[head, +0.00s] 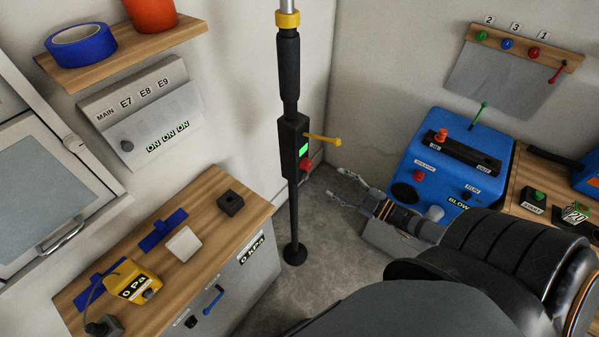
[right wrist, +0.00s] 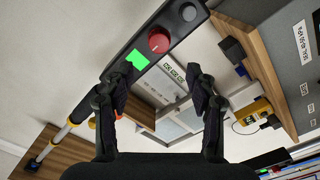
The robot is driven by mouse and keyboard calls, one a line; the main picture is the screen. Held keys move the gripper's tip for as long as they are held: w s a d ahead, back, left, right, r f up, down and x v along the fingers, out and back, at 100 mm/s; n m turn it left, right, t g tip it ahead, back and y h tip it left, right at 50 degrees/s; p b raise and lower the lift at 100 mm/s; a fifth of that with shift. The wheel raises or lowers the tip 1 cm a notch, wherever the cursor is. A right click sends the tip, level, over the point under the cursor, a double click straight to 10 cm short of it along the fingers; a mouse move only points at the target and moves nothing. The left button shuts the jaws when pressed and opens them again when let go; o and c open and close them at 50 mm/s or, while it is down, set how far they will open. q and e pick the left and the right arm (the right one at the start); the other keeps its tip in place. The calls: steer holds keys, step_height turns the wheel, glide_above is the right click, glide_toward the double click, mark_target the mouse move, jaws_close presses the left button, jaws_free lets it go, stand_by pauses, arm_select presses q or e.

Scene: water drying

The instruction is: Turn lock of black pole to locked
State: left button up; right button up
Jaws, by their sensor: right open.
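The black pole (head: 289,130) stands upright near the room corner, its round foot on the floor. Its box carries a yellow lever (head: 322,139) pointing right, a lit green patch (head: 303,150) and a red knob (head: 306,166). In the right wrist view the pole runs diagonally across the upper left, with the red knob (right wrist: 158,40) and green patch (right wrist: 137,60) in plain sight. My right gripper (head: 342,185) is open and empty, right of and below the knob, apart from it. Its spread fingers (right wrist: 160,88) show in the wrist view. My left gripper is out of view.
A blue machine (head: 415,150) stands to the right, close behind my right arm. A wooden-topped cabinet (head: 215,190) with a yellow gauge (head: 133,283) is at left. A shelf (head: 130,55) and switch panel (head: 142,105) are on the wall. Floor around the pole's foot is clear.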

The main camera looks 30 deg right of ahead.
mark_target(310, 167)
steer(key=b+x, duration=0.2)
steer(key=x, duration=0.7)
steer(key=shift+w, duration=0.2)
steer(key=shift+w+a+r+b, duration=0.1)
steer(key=shift+w+a+b, duration=0.1)
steer(key=shift+w+b, duration=0.15)
steer(key=shift+c, duration=0.4)
steer(key=c, duration=1.1)
steer(key=shift+o, duration=0.2)
